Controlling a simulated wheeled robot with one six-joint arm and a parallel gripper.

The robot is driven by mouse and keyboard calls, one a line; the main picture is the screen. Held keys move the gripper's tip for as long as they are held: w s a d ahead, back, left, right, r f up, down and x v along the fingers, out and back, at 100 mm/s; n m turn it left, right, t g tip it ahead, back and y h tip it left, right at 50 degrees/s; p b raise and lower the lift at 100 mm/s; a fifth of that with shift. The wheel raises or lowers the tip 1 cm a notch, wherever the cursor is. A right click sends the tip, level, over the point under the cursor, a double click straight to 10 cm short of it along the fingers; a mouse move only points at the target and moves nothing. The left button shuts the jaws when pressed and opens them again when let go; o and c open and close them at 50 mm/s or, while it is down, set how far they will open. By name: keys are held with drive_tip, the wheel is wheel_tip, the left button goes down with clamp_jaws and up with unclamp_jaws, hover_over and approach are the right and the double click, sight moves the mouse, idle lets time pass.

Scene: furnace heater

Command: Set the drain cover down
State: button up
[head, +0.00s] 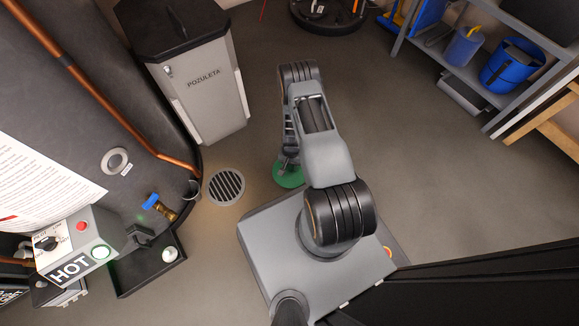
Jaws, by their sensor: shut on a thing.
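A green round disc, which I take to be the drain cover (288,178), shows at the lower end of my arm, just beyond my base. My gripper (286,164) is shut on it from above. My arm hides part of the gripper and the disc's upper middle. I cannot tell whether the disc touches the floor or hangs just above it. A round slotted metal drain grate (227,187) lies in the floor to the left of the disc, apart from it in the picture.
A grey bin (205,95) with a black lid stands behind the grate. A large dark tank (90,110) with a copper pipe, a blue-handled valve (152,202) and a black tray (150,265) are at left. Shelves (480,75) stand at right. The floor between is clear.

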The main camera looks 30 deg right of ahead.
drive_tip(key=f+b, duration=0.1)
drive_tip(key=f, duration=0.1)
drive_tip(key=f+b, duration=0.2)
drive_tip(key=shift+w+d+f, duration=0.1)
drive_tip(key=shift+w+d, duration=0.05)
drive_tip(key=shift+w, duration=0.25)
drive_tip(key=o, duration=1)
